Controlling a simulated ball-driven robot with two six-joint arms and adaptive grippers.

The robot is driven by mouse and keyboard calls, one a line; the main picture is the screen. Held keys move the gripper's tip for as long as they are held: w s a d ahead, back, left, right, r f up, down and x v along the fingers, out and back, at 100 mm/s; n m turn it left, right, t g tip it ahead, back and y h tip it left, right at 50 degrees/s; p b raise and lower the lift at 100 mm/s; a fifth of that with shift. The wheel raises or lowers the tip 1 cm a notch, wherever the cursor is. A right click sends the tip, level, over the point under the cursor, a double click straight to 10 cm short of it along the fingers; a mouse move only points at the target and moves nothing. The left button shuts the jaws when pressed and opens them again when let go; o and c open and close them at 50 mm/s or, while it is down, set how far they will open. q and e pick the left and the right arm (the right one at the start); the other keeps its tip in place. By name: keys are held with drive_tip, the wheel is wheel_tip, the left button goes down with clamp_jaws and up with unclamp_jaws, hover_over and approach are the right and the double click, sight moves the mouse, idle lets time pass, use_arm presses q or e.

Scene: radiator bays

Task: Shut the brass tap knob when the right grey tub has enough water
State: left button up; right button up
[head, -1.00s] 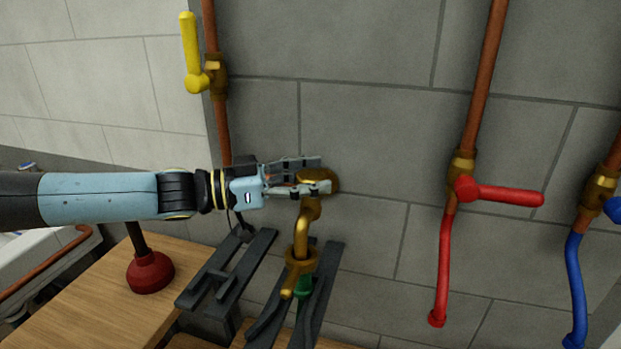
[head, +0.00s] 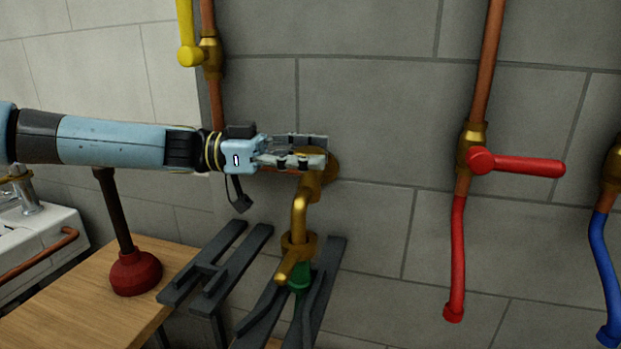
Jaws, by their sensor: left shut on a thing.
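The brass tap (head: 300,211) stands out from the grey tiled wall, its spout pointing down. My left gripper (head: 320,151) reaches in from the left at the top of the tap, its two fingers closed around the brass knob. The fingers hide most of the knob, so I cannot tell how far it is turned. No water shows at the spout. A green piece (head: 300,278) sits just below the spout. The right grey tub is not in view, so its water level cannot be seen. My right gripper is not in view.
Dark slatted racks (head: 215,265) lie below the tap. A plunger (head: 135,272) stands on a wooden top (head: 75,312) at the left, below my arm. A red lever valve (head: 515,163), a yellow lever (head: 186,30) and a blue pipe (head: 606,268) are on the wall.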

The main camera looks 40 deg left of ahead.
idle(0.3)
use_arm(q)
drive_tip(key=o, duration=1.2)
drive_tip(key=shift+a, duration=0.1)
drive_tip(key=shift+o, duration=0.2)
